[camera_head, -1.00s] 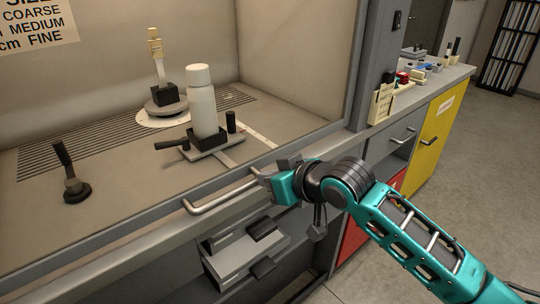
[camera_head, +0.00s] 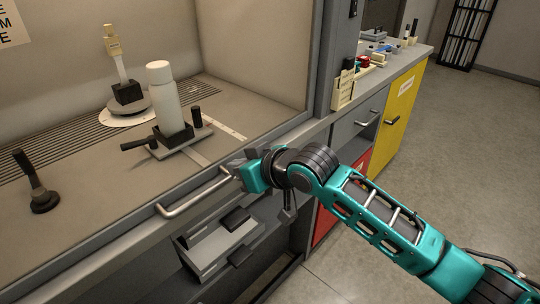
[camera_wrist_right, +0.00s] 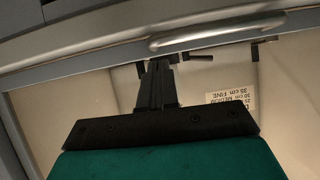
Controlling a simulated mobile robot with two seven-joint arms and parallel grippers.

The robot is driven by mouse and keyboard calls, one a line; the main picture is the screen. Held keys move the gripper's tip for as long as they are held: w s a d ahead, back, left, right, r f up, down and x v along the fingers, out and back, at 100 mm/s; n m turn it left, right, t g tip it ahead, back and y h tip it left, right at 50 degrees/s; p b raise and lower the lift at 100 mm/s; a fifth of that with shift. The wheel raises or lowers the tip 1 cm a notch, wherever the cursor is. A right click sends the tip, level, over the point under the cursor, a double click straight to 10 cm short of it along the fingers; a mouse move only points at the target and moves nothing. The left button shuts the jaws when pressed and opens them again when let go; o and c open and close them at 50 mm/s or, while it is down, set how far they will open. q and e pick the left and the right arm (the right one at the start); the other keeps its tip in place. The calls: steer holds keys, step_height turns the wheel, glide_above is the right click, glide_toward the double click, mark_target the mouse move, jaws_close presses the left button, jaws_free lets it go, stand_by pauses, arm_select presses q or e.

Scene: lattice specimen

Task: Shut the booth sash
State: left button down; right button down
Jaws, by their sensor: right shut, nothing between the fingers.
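The booth sash is a clear pane in a grey frame, and its bottom rail (camera_head: 105,240) runs along the booth's front, close to the sill. I cannot tell if a gap is left under it. A silver bar handle (camera_head: 190,197) sits on the rail and also shows in the right wrist view (camera_wrist_right: 215,38). My right gripper (camera_head: 240,168) is shut and empty by the handle's right end. I cannot tell if it touches. In the right wrist view its dark fingers (camera_wrist_right: 158,75) point up towards the rail, below the handle. My left gripper is not in view.
Behind the pane are a white bottle (camera_head: 165,95) on a stand, a brush-like tool (camera_head: 120,70) on a round base and a dark lever (camera_head: 36,185). An open drawer (camera_head: 220,245) lies below the handle. A side counter (camera_head: 395,60) holds small items. Floor at right is clear.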

steer(key=r+p+v, duration=0.1)
steer(key=p+v, duration=0.1)
steer(key=v, duration=0.9)
steer(key=s+d+f+m+t+h, duration=0.1)
steer(key=s+d+f+m+h, duration=0.1)
steer(key=s+d+f, duration=0.3)
steer(key=s+d+f+m+t+h, duration=0.1)
steer(key=s+d+f+m+h, duration=0.1)
steer(key=s+d+f, duration=0.3)
steer(key=s+d+f+m+t+h, duration=0.1)
steer(key=s+d+f+m+h, duration=0.2)
steer(key=d+f, duration=0.7)
step_height(320, 180, down, 6)
steer(key=shift+s+f+m+t, duration=0.2)
steer(key=shift+s+m+t, duration=0.1)
steer(key=shift+s, duration=0.6)
